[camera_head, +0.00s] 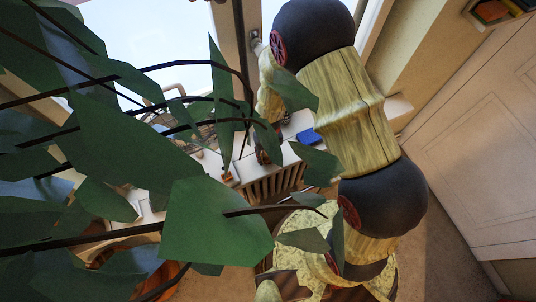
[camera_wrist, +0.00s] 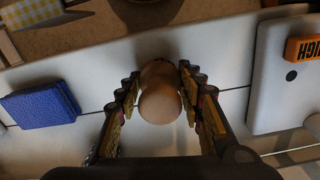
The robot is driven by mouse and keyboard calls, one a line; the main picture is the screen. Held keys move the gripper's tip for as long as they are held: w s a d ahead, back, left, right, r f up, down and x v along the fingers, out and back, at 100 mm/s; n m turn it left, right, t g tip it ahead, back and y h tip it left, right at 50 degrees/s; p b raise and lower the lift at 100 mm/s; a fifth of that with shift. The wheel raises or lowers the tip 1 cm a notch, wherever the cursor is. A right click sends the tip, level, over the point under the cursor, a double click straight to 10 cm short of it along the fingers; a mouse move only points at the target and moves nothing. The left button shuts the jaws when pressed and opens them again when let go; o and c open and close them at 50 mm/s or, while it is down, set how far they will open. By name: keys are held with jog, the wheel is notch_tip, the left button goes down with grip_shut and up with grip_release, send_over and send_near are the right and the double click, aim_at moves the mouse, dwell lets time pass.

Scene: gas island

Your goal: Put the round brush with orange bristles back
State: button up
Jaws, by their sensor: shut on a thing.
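In the wrist view my gripper (camera_wrist: 160,84) has its two fingers on either side of a smooth, tan, round-ended piece (camera_wrist: 160,100) and is shut on it. It looks like the handle end of the round brush. No orange bristles show, so I cannot confirm this from its shape alone. The piece is above a white surface (camera_wrist: 85,60), and its lower end is hidden. In the head view my arm reaches down to this surface, and leaves partly cover the gripper.
A blue block (camera_wrist: 40,103), also in the head view (camera_head: 308,137), lies left of my gripper in the wrist view. A white board with an orange label (camera_wrist: 303,50) lies at right. A radiator (camera_head: 275,184) stands below the sill. Large plant leaves (camera_head: 215,222) block much of the head view.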

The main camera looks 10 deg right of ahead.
jog(key=o, duration=1)
notch_tip(320, 180, up, 12)
jog(key=shift+p, duration=0.5)
jog(key=shift+w+d+r, duration=0.1)
jog(key=shift+r, duration=0.3)
jog(key=s+d+r+t, duration=0.1)
jog(key=s+d+r, duration=0.15)
jog(key=r, duration=0.65)
jog(key=s+d+r+m+t, duration=0.1)
jog(key=d+r+t, duration=0.15)
jog(key=r, duration=0.55)
jog(key=s+d+r+t, duration=0.1)
jog(key=d+r, duration=0.3)
jog(key=r, duration=0.5)
jog(key=s+d+r+t, duration=0.1)
jog(key=s+d+r, duration=0.2)
jog(key=s+r, duration=0.3)
jog(key=shift+s+r, duration=0.4)
jog(key=shift+s, duration=0.55)
